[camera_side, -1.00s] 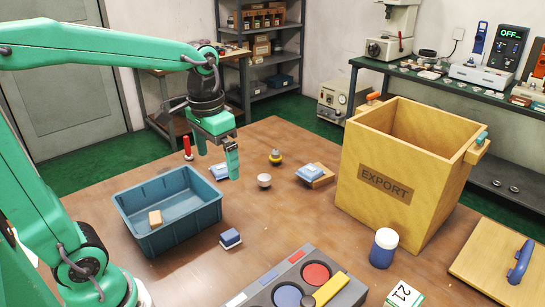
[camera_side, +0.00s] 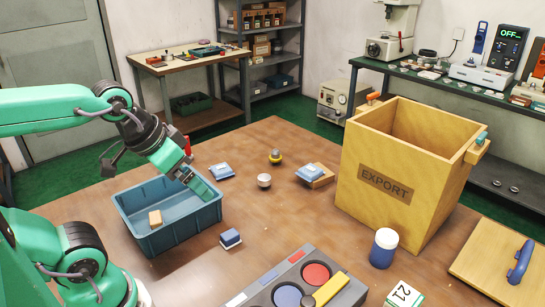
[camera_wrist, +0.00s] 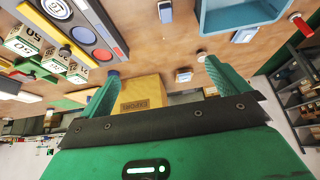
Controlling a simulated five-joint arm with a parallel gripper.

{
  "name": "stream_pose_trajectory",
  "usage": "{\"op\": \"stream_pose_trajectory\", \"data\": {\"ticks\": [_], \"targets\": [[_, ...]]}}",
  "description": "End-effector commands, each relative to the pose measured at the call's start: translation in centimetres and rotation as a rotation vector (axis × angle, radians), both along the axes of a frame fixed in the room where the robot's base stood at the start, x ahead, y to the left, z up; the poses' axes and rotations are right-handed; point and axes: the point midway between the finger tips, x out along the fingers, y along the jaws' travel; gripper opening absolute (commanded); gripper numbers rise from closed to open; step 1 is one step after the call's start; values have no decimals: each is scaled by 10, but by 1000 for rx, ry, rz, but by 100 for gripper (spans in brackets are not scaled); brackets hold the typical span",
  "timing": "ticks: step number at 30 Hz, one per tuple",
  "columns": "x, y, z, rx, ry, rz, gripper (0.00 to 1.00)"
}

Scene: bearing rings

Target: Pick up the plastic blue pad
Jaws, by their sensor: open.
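Several blue items could be the pad, and I cannot tell which is plastic. A flat blue pad-like piece (camera_side: 221,171) lies behind the bin, another blue piece (camera_side: 309,171) rests on a tan block, and a blue-and-white block (camera_side: 231,238) sits in front of the bin. A round blue disc (camera_side: 287,296) sits in the grey tray (camera_side: 340,300). My gripper (camera_side: 203,189) is tilted over the right rear of the blue bin (camera_side: 135,225), apart from these pieces. In the wrist view, its green fingers (camera_wrist: 161,67) are spread, with nothing between them.
A tan block (camera_side: 155,218) lies in the bin. The wooden EXPORT box (camera_side: 400,180), a blue-and-white jar (camera_side: 384,248) and a handled lid (camera_side: 510,265) are at right.

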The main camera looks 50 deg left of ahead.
Motion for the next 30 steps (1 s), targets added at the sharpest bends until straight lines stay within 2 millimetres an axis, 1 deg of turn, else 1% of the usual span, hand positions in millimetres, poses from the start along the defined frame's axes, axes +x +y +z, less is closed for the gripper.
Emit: {"op": "stream_pose_trajectory", "data": {"ticks": [1, 3, 7, 20, 25, 30], "targets": [[0, 0, 0, 0, -1, 0, 94], [0, 0, 0, 0, 0, 0, 80], [0, 0, 0, 0, 0, 0, 58], [3, 0, -2, 1, 12, 0, 58], [12, 2, -9, 6, 49, -3, 58], [28, 5, -23, 12, 110, -10, 58]]}}
